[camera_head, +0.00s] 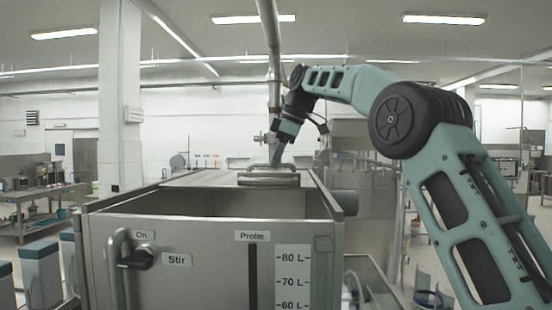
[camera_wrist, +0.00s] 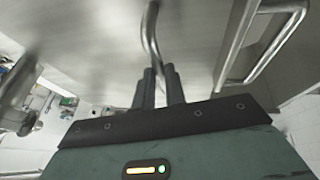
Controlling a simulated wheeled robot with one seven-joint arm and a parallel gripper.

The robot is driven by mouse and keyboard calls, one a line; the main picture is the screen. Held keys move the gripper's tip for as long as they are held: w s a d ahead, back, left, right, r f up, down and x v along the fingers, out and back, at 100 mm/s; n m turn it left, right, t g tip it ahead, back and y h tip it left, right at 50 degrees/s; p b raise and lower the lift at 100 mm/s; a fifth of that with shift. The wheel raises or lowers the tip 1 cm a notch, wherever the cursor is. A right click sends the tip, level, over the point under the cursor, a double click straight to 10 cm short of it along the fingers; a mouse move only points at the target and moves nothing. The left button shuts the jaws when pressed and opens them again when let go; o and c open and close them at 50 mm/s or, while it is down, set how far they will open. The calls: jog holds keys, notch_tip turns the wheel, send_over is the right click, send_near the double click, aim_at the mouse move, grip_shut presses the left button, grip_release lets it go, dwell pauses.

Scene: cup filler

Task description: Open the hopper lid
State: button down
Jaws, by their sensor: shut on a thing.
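The hopper (camera_head: 210,245) is a large steel box in the middle of the head view. The front part of its top is open and shows a shadowed inside. The steel lid (camera_head: 205,180) lies over the rear part of the top; its exact angle is hard to tell. A bar handle (camera_head: 268,181) shows at the lid's middle. My gripper (camera_head: 277,160) points down at this handle. In the wrist view, my gripper (camera_wrist: 158,75) is shut on a curved metal bar handle (camera_wrist: 150,30), which runs between the two dark fingers. The fingertips are small in the head view.
A vertical pipe with a valve (camera_head: 272,60) comes down close behind my gripper. A stir switch (camera_head: 138,258) and a bent handle (camera_head: 116,265) are on the hopper front. In the wrist view, another bar handle (camera_wrist: 243,45) is at right. A pillar (camera_head: 119,90) stands at left.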

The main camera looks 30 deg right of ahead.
jog(key=shift+w+d, duration=0.25)
jog(key=shift+w, duration=0.2)
jog(key=c, duration=1.5)
grip_release()
jog(key=shift+o, duration=0.2)
jog(key=shift+r, duration=0.1)
